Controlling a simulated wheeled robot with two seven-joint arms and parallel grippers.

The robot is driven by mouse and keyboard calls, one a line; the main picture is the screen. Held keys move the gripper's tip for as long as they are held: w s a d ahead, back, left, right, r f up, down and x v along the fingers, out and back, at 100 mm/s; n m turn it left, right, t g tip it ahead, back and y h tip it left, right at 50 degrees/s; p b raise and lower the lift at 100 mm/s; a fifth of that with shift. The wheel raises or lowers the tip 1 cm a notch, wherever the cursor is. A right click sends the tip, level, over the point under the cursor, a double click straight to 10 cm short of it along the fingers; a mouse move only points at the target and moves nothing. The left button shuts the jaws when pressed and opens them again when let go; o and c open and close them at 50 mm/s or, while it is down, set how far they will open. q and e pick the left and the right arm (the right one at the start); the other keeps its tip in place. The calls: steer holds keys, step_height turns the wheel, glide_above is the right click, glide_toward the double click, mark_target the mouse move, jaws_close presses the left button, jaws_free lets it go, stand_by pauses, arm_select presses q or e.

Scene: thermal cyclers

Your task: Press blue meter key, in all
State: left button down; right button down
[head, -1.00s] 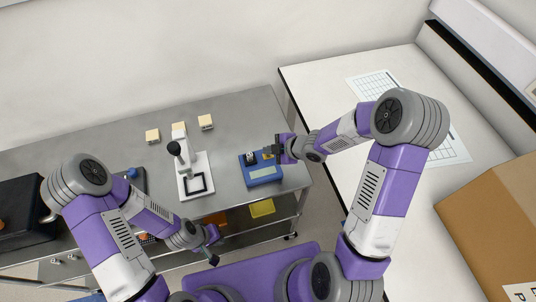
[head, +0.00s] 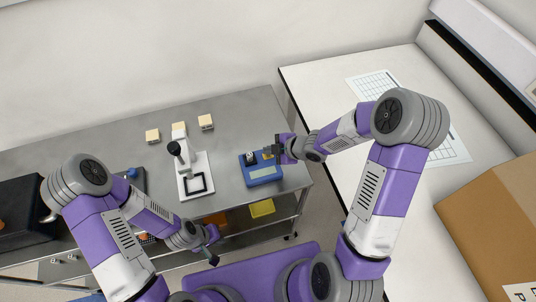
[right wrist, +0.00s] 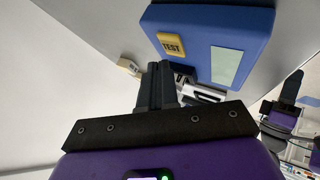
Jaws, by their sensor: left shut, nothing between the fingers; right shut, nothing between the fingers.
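The blue meter (head: 263,176) sits on the grey metal bench near its right end. In the right wrist view the meter body (right wrist: 205,18) shows a yellow key marked TEST (right wrist: 171,44) and a pale display panel (right wrist: 226,66). My right gripper (head: 270,150) is shut and empty at the back edge of the meter. In the right wrist view its fingertips (right wrist: 160,66) appear close to the TEST key; I cannot tell whether they touch it. My left gripper (head: 213,259) is shut and empty in front of the bench, away from the meter.
A white microscope (head: 194,178) stands left of the meter. Several pale wooden blocks (head: 205,122) lie behind it. A black case (head: 25,222) is at the far left. A white table (head: 330,90) with a cardboard box (head: 490,215) lies to the right. A yellow bin (head: 262,208) is on the shelf below.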

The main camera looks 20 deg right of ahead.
mark_target(270, 156)
steer(key=shift+f, duration=0.1)
steer(key=shift+f+b, duration=0.35)
steer(key=shift+b, duration=0.05)
steer(key=shift+f+b, duration=0.3)
steer(key=shift+f, duration=0.05)
stand_by(0.4)
steer(key=shift+r, duration=0.1)
steer(key=shift+r+p, duration=0.7)
steer(key=shift+p, duration=0.05)
step_height(270, 156, up, 5)
steer(key=p, duration=0.5)
stand_by(0.3)
